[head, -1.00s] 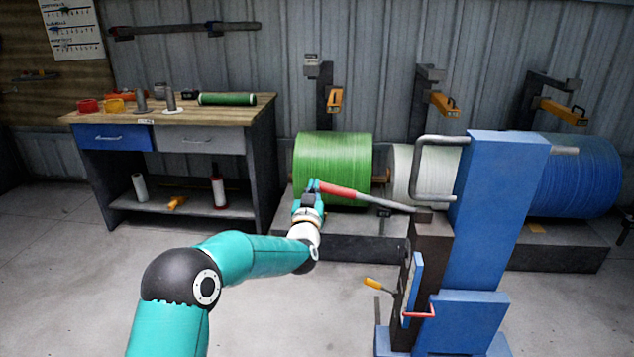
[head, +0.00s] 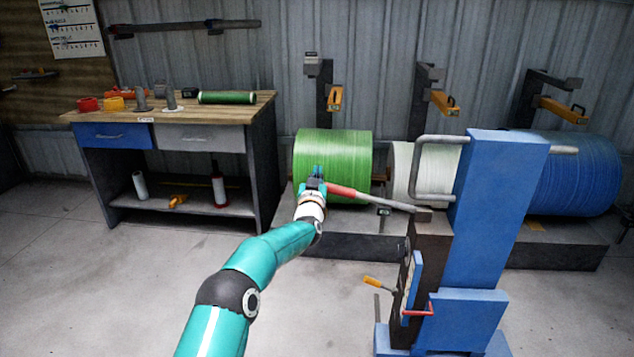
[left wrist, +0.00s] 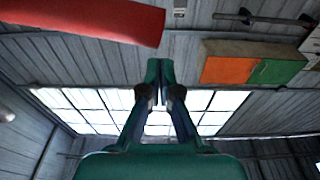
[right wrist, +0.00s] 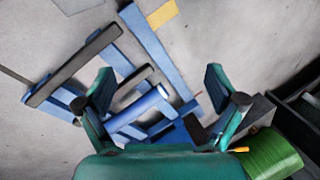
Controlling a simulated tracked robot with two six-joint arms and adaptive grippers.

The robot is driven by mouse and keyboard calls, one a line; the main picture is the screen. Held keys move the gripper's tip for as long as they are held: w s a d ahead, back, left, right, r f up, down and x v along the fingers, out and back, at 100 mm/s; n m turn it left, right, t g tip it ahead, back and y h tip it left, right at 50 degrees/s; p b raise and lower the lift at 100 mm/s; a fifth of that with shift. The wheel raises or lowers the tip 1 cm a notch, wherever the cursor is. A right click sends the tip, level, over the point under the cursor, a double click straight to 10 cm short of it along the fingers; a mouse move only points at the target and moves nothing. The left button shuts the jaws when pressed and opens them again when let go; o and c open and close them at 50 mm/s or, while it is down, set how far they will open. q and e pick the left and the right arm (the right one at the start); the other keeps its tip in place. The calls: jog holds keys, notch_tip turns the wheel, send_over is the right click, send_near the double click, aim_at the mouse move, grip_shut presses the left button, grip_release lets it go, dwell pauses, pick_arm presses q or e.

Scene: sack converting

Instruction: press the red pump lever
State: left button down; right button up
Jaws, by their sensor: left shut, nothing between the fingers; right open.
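The red pump lever (head: 345,190) has a red grip on a grey bar and reaches out to the left from the blue machine (head: 492,210). It lies close to level. My left gripper (head: 318,171) is shut and empty at the free end of the lever and hides its tip. In the left wrist view the red grip (left wrist: 85,20) crosses the top left, beside the shut fingers (left wrist: 158,80). I cannot tell whether they touch. My right gripper (right wrist: 158,78) is open and empty in the right wrist view; the head view does not show it.
A workbench (head: 245,112) with small parts stands at the left. Green (head: 338,150), white (head: 405,178) and blue (head: 580,180) rolls sit behind the lever. A yellow-handled lever (head: 380,284) and small red handle (head: 420,313) are low on the machine. Floor at left is clear.

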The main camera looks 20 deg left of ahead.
pick_arm(q)
jog(key=shift+s+f, duration=0.2)
jog(key=shift+f, duration=0.8)
jog(key=shift+f, duration=0.1)
notch_tip(320, 180, down, 24)
jog(key=d+n+g+y+b, duration=0.1)
jog(key=n+b, duration=0.7)
jog(key=b, duration=1.1)
jog(key=shift+w+d+b, duration=0.25)
jog(key=shift+d+b, duration=0.1)
jog(key=shift+d, duration=0.25)
jog(key=a+r, duration=0.3)
jog(key=r, duration=0.1)
jog(key=r+p+v, duration=0.1)
jog(key=p+v, duration=0.1)
jog(key=v, duration=0.8)
jog(key=shift+f+y+p, duration=0.2)
jog(key=shift+y+p, duration=0.15)
jog(key=shift+y, duration=0.05)
